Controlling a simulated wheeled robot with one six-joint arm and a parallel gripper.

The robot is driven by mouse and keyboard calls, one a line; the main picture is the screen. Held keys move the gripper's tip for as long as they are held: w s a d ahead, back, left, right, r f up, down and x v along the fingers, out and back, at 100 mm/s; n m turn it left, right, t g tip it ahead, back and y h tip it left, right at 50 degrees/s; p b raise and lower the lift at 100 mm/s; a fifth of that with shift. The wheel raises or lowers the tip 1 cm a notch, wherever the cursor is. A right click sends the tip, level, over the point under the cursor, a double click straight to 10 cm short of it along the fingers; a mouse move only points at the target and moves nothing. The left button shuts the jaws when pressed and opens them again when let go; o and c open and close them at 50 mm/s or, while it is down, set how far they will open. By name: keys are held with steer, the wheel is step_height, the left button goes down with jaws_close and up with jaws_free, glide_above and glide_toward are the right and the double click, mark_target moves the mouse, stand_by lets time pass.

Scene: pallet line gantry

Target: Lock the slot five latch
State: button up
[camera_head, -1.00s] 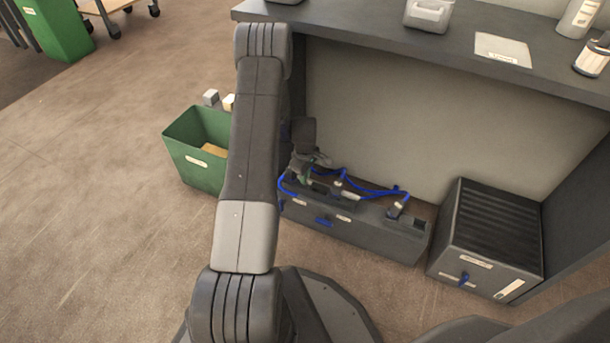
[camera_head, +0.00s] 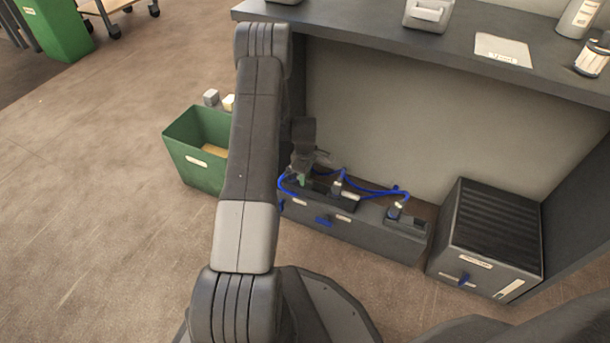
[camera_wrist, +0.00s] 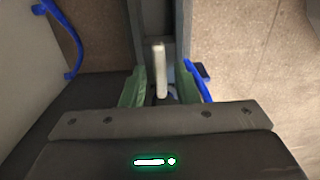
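A low dark slotted box (camera_head: 375,240) stands on the floor below the counter, with blue cables (camera_head: 375,192) looping over its top and a blue tab (camera_head: 323,221) on its front. I cannot tell which part is the slot five latch. My gripper (camera_head: 303,182) points down at the box's left end, partly behind my arm. In the wrist view its green fingers (camera_wrist: 160,90) are apart. A narrow whitish upright piece (camera_wrist: 160,68) shows between them, with no clear contact. A blue part (camera_wrist: 198,82) lies just right of the right finger. What lies under the gripper body is hidden.
A green bin (camera_head: 190,165) stands left of my arm. A dark ribbed case (camera_head: 495,235) stands right of the slotted box. The dark counter (camera_head: 385,48) overhangs from behind, with a back panel below it.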

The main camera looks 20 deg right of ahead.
steer(key=shift+o, duration=0.2)
steer(key=shift+r, duration=0.1)
step_height(320, 180, up, 14)
steer(key=p, duration=0.5)
steer(key=shift+f, duration=0.2)
steer(key=shift+f, duration=0.15)
step_height(320, 180, down, 14)
steer(key=b, duration=0.5)
steer(key=shift+r, duration=0.25)
